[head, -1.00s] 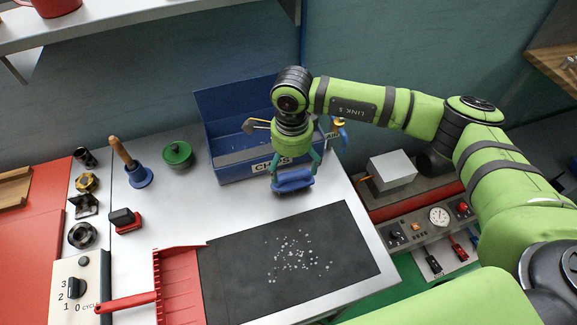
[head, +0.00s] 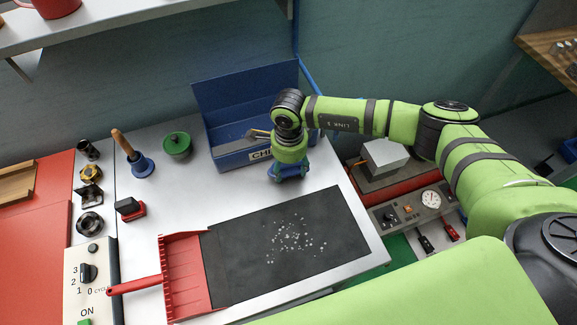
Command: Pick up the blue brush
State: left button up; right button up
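The blue brush (head: 287,172) lies on the white bench top, just in front of the blue CHIPS bin. It is largely covered from above by my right gripper (head: 289,166). The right gripper points down and is right at the brush, with its fingers mostly hidden by the wrist and mixed with the brush's blue. I cannot tell whether the fingers touch the brush or have closed on it. My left gripper is not in view.
The CHIPS bin (head: 222,104) stands close behind the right gripper. A dark mat (head: 235,270) with pale chips and a red dustpan (head: 185,280) lie in front. A grey box (head: 385,155) is right.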

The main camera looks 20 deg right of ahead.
jog(key=shift+r, duration=0.3)
jog(key=r+b, duration=0.2)
jog(key=r, duration=0.1)
jog(key=shift+s+d+r+b, duration=0.1)
jog(key=shift+d+r+b, duration=0.1)
jog(key=shift+d+b, duration=0.2)
jog(key=s+d+r+b, duration=0.1)
jog(key=d+r, duration=0.1)
jog(key=s+d+r+b, duration=0.1)
jog(key=s+d+r, duration=0.1)
jog(key=d, duration=0.1)
jog(key=s+d+r+b, duration=0.2)
jog(key=d, duration=0.1)
jog(key=shift+s+d, duration=0.15)
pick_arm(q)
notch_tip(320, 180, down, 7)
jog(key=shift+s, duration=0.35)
pick_arm(e)
jog(key=shift+s+d+r, duration=0.3)
jog(key=shift+d+r, duration=0.15)
jog(key=shift+r, duration=0.1)
jog(key=o, duration=0.4)
jog(key=shift+c, duration=0.9)
jog(key=shift+w+f, duration=0.1)
